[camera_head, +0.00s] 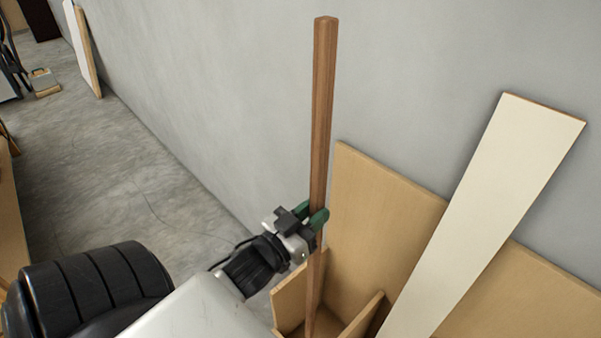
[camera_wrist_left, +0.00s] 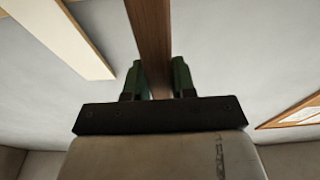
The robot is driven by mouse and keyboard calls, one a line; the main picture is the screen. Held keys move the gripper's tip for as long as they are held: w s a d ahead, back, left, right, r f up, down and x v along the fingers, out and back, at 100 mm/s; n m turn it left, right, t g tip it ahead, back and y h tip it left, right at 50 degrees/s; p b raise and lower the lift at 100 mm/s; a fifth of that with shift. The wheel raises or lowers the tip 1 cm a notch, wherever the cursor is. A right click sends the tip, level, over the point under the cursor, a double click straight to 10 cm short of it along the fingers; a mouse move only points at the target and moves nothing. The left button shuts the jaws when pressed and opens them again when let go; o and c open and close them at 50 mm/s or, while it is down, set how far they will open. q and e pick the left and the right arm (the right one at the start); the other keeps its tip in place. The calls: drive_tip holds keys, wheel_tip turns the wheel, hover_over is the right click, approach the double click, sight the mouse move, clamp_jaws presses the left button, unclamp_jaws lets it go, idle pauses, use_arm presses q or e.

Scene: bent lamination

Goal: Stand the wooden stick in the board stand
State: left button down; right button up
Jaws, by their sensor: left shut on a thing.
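The wooden stick (camera_head: 323,110) is long, brown and close to upright in the head view. Its lower end reaches down into the wooden board stand (camera_head: 289,303), between its panels. The very bottom of the stick is out of frame, so I cannot tell if it rests on the stand's floor. My left gripper (camera_head: 309,221) is shut on the stick around its lower-middle part, just above the stand. In the left wrist view the stick (camera_wrist_left: 151,40) runs between the green fingertips of the left gripper (camera_wrist_left: 157,80). My right gripper is not in view.
A white board (camera_head: 490,210) leans in the stand at the right. The stand's tall back panel (camera_head: 375,220) is close to the grey wall (camera_head: 210,90). Another board (camera_head: 82,50) leans on the wall at far left. The concrete floor (camera_head: 120,180) at left is mostly clear.

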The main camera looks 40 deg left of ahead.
use_arm(q)
drive_tip(key=shift+w, duration=2.2)
use_arm(e)
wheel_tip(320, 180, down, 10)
drive_tip(key=b, duration=1)
use_arm(q)
wheel_tip(320, 180, down, 19)
drive_tip(key=b, duration=0.2)
drive_tip(key=shift+d+b, duration=0.15)
drive_tip(key=shift+b, duration=0.15)
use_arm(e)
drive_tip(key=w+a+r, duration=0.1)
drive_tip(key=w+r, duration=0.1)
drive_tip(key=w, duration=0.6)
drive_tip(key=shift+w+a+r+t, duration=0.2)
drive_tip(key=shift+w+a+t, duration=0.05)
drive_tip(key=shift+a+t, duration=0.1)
use_arm(q)
drive_tip(key=shift+f, duration=0.1)
